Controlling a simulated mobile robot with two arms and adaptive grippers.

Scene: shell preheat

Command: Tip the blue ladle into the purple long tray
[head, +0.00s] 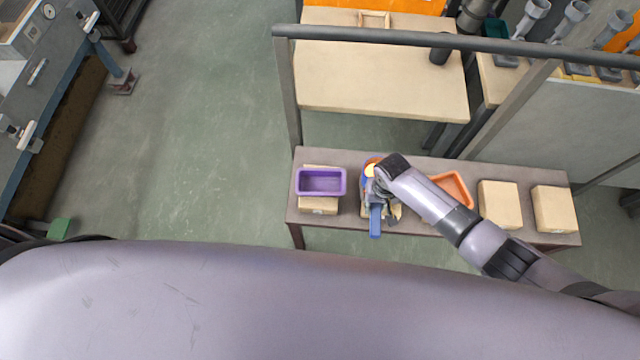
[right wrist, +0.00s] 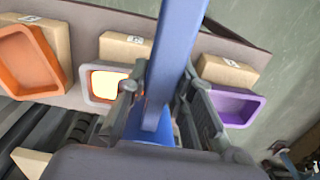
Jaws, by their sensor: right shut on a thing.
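The purple long tray (head: 321,192) sits on a tan block at the left end of the low bench. It shows at the right in the right wrist view (right wrist: 236,106). My right gripper (head: 381,192) is shut on the blue ladle (head: 376,222), just right of the purple tray. The blue handle rises between the fingers (right wrist: 165,115) in the right wrist view (right wrist: 179,50). The ladle's bowl is largely hidden by my gripper and wrist. A glowing yellow-orange patch shows beside the gripper in the head view. My left gripper is out of view.
A pale-rimmed tray (right wrist: 91,96) with a glowing yellow inside stands between the purple tray and an orange tray (head: 458,190). Two tan blocks (head: 500,206) stand farther right on the bench (head: 420,232). A metal rail (head: 400,36) runs above and behind it.

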